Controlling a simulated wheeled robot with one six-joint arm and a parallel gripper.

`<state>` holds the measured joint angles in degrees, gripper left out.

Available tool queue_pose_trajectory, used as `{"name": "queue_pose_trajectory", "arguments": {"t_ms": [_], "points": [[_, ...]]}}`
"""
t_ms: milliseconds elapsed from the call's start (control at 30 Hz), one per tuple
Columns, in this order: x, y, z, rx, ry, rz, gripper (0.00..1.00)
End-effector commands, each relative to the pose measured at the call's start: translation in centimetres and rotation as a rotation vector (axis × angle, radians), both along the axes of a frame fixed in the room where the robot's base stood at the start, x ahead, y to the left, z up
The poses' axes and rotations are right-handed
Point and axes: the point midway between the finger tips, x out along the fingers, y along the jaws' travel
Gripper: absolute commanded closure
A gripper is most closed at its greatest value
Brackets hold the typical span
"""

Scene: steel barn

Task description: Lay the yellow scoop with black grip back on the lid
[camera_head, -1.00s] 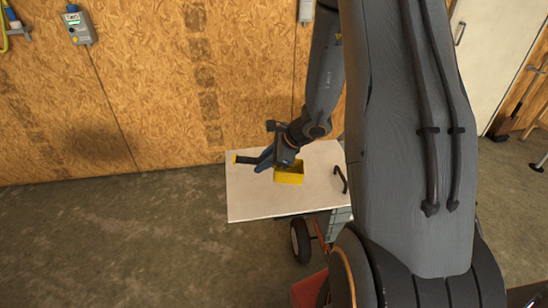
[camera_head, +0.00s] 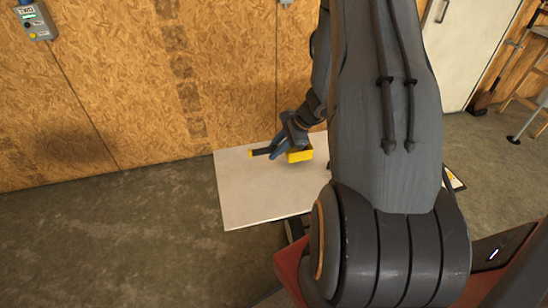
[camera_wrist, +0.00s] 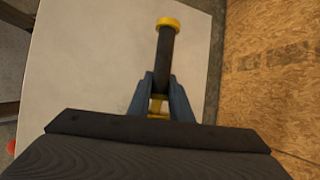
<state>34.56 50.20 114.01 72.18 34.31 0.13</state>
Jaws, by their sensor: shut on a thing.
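The yellow scoop (camera_head: 300,155) with its black grip (camera_head: 262,151) is in my gripper (camera_head: 281,142), over the far part of the pale lid (camera_head: 255,195). In the wrist view my gripper's blue fingers (camera_wrist: 160,95) are shut on the black grip (camera_wrist: 166,55), which ends in a yellow cap (camera_wrist: 167,22). The scoop's bowl is mostly hidden there behind the gripper body. The lid also fills much of the wrist view (camera_wrist: 95,70). I cannot tell whether the scoop touches the lid or hangs just above it.
The chipboard wall (camera_head: 110,80) stands close behind the lid's far edge. The near and left parts of the lid are bare. My arm hides the lid's right side. The concrete floor (camera_head: 110,230) to the left is clear.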

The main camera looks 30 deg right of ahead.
Motion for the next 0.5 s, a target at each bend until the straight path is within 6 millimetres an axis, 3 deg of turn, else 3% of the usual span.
{"name": "queue_pose_trajectory", "arguments": {"t_ms": [300, 500], "points": [[0.0, 0.2, -3.6, 0.001, 0.002, 0.002, 1.0], [0.0, 0.2, -3.9, 0.0, 0.0, 0.004, 1.0]]}}
